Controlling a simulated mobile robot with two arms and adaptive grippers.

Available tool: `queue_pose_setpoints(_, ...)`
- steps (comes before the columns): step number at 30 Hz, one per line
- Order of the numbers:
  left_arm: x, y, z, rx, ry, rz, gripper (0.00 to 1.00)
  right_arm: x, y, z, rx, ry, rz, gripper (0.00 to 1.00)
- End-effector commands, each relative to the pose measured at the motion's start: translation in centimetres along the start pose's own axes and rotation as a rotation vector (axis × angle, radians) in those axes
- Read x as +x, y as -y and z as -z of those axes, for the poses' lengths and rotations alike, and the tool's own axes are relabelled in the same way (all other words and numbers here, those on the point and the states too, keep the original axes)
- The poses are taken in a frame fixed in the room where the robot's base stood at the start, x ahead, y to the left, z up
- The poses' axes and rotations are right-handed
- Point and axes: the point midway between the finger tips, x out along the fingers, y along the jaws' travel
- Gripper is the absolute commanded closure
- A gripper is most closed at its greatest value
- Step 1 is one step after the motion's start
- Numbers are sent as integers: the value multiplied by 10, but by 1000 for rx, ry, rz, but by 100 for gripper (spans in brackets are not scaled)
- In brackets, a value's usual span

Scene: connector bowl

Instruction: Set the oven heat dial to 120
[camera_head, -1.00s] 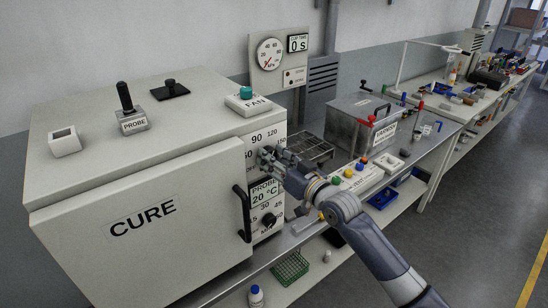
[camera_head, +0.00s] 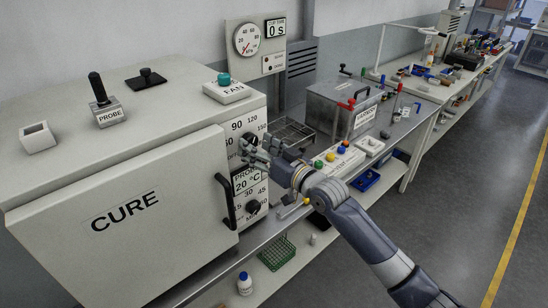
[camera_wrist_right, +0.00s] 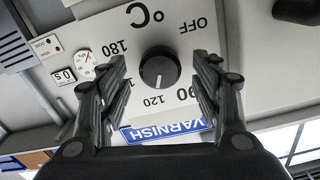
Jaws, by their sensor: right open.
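The heat dial (camera_wrist_right: 158,68) is a round black knob on the pale oven front. In the right wrist view the panel appears upside down, and the dial's pale mark points roughly at the 120. The numbers 180, 120 and 90 and the word OFF show around it. My right gripper (camera_wrist_right: 160,88) is open, with one finger on each side of the dial and visible gaps between. In the head view the right gripper (camera_head: 256,151) is at the oven front, partly covering the dial's scale. My left gripper is not in view.
The oven door (camera_head: 125,218), marked CURE, has a black handle (camera_head: 226,202) left of my right gripper. A second black knob (camera_head: 252,207) sits below. A blue VARNISH label (camera_wrist_right: 165,131) shows in the wrist view. Colored buttons (camera_head: 331,157) and a metal box (camera_head: 343,103) stand to the right.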

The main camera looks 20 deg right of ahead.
Motion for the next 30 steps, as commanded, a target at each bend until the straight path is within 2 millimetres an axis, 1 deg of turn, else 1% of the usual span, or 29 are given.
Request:
queue_pose_setpoints(1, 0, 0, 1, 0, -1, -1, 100, -9, 0, -1, -1, 2, 0, 41)
queue_pose_setpoints(9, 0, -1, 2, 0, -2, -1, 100, -62, 0, -2, 0, 5, -1, 41)
queue_pose_setpoints(15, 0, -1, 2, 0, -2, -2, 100, -90, -1, -2, 0, 4, -1, 41)
queue_pose_setpoints(21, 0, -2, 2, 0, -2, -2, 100, -104, 0, -1, 1, 2, 0, 41)
queue_pose_setpoints(30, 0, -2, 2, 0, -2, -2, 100, -106, 0, 0, 1, 1, 0, 41)
